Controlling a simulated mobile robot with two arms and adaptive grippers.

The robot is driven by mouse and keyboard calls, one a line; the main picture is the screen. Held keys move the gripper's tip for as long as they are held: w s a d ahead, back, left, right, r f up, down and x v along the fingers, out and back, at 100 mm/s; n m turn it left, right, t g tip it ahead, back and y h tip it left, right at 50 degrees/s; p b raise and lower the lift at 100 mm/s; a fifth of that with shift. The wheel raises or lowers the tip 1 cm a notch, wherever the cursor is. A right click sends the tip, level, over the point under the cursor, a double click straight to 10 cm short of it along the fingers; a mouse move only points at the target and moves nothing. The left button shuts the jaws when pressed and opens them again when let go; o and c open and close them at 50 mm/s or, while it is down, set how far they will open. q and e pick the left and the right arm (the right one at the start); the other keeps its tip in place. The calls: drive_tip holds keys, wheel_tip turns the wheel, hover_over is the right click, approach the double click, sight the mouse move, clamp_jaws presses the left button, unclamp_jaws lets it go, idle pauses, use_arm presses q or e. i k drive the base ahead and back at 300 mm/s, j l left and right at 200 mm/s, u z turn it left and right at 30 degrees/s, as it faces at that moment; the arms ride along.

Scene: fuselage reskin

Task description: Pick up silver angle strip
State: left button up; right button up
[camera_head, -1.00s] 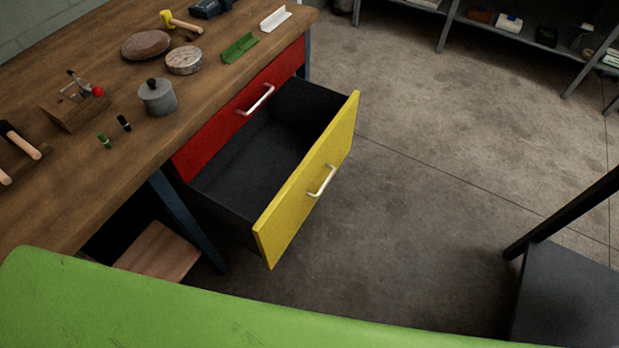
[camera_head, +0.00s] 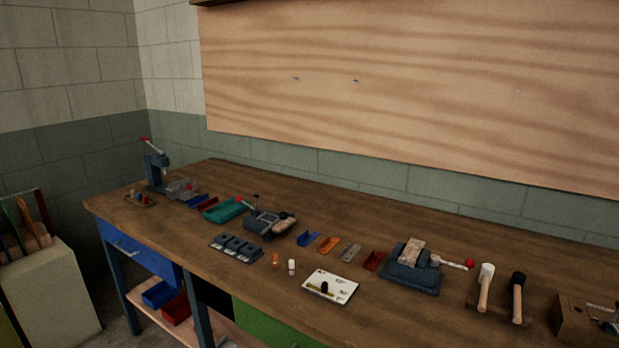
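A row of small coloured pieces lies on the wooden workbench (camera_head: 190,262): a blue channel-shaped piece (camera_head: 308,238), an orange piece (camera_head: 329,244), a grey-beige strip (camera_head: 350,252) and a dark red piece (camera_head: 374,261). The grey-beige strip looks flat and small; I cannot tell whether it is the silver angle strip. No clearly silver angle piece shows elsewhere. Neither of my grippers is in view.
A white card (camera_head: 330,287) lies near the front edge. A teal tray (camera_head: 225,210) and an arbor press (camera_head: 155,165) stand left. A wooden board (camera_head: 420,80) hangs behind.

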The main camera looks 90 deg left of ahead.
sight(182, 183)
drive_tip(key=u, duration=3.6)
